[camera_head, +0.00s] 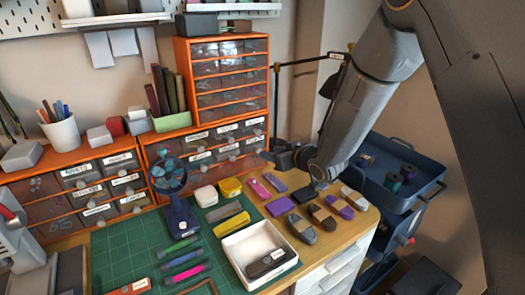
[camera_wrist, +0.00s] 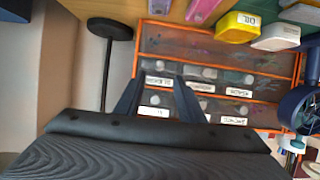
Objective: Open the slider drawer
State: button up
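The labelled small drawers (camera_head: 225,140) sit in the lower part of an orange cabinet at the back of the bench. All of them look closed. I cannot make out for sure which label reads slider. In the wrist view the labelled drawers (camera_wrist: 195,88) appear upside down, with white labels and grey knobs. My gripper (camera_wrist: 158,82) is open, its two dark fingers apart and pointing at the drawer fronts, with nothing held. In the head view my gripper (camera_head: 285,160) is small and dark, just right of the cabinet's lower drawers. Contact cannot be told.
Yellow box (camera_head: 230,187), white box (camera_head: 206,196) and a blue fan (camera_head: 178,190) stand before the drawers. A white tray (camera_head: 238,254) and several cord bundles lie nearer. A black stand (camera_head: 277,95) rises right of the cabinet; its round base (camera_wrist: 110,28) shows in the wrist view.

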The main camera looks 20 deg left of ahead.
aim_at(259, 150)
jog(key=p+x, duration=0.1)
jog(key=x, duration=0.6)
jog(key=shift+w+a, duration=0.2)
jog(key=shift+w, duration=0.05)
jog(key=shift+s, duration=0.1)
grip_shut()
